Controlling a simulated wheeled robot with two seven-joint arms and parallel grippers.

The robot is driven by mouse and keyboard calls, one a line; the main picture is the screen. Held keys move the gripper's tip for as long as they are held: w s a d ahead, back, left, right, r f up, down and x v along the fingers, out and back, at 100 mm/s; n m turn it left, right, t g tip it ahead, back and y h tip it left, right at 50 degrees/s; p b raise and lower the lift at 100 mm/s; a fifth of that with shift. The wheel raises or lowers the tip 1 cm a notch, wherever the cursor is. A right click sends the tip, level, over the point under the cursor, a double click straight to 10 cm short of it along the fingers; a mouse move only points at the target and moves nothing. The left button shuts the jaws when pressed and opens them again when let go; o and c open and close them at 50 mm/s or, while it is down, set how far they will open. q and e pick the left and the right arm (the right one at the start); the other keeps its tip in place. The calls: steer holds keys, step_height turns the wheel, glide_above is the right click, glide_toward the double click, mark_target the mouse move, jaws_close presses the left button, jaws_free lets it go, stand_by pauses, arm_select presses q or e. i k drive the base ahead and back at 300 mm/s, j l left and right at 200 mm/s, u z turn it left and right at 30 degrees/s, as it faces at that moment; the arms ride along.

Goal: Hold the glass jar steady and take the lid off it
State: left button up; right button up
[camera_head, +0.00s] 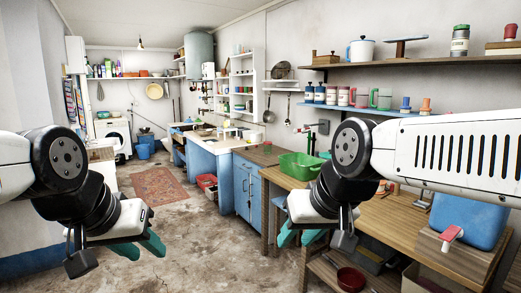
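No clear glass jar can be made out for certain. A lidded jar with a green top (460,41) stands on the dark upper shelf at the right, and several small lidded containers (331,93) stand on the blue shelf below; I cannot tell whether any is the task's jar. My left gripper (139,247) hangs over the floor at the left, its teal fingers apart and empty. My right gripper (299,237) hangs in front of the wooden workbench (395,215), its teal fingers apart and empty. Both are far from the shelves. My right arm hides part of the bench.
A green basin (300,165) sits on the bench's far end. A blue container (468,218) stands at the right near a red-handled item (452,233). A red bowl (351,279) is on the lower shelf. Blue cabinets (247,191) stand beyond. The concrete floor (200,245) between my arms is clear.

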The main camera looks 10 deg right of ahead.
mark_target(267, 149)
steer(key=i+u, duration=0.45)
steer(key=i, duration=3.7)
steer(key=i+z, duration=0.35)
steer(key=i+j+z, duration=0.1)
steer(key=i+z, duration=0.25)
steer(key=i, duration=0.15)
steer(key=i+j+z, duration=0.45)
steer(key=i+z, duration=0.3)
steer(key=i+j+z, duration=0.25)
steer(key=z, duration=0.2)
steer(key=i+j+z, duration=0.25)
steer(key=j+z, duration=0.25)
steer(key=i+j+z, duration=0.2)
steer(key=j+z, duration=0.35)
steer(key=j, duration=0.4)
steer(key=i+l+z, duration=0.25)
steer(key=i, duration=0.3)
